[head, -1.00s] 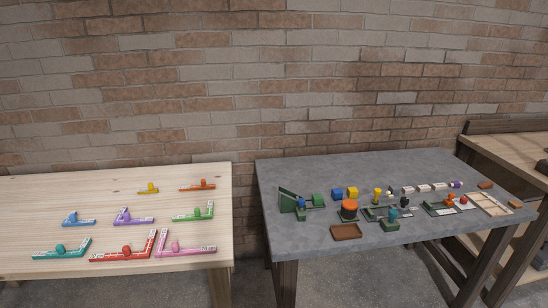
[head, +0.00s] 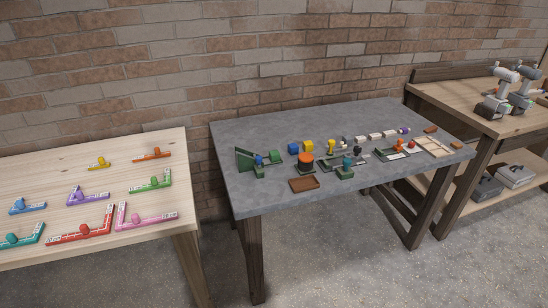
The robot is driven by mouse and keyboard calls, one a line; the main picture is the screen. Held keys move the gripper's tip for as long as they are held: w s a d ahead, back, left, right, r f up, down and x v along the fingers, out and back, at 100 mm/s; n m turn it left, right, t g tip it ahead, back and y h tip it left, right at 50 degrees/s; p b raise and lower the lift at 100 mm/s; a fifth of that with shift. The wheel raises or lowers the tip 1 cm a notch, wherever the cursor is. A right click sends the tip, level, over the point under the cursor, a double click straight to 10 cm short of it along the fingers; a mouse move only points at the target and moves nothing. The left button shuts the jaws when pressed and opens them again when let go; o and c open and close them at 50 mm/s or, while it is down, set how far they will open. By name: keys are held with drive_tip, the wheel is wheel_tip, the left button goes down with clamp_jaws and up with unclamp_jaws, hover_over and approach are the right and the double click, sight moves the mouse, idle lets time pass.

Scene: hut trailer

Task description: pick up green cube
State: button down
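My gripper is not in view.
An orange-topped round piece (head: 306,161), a brown tray (head: 304,184) and several small parts share the grey table. A light wooden table (head: 150,245) with coloured L-shaped pieces is left; a wooden bench (head: 470,105) with power tools is right. Floor shows in front.

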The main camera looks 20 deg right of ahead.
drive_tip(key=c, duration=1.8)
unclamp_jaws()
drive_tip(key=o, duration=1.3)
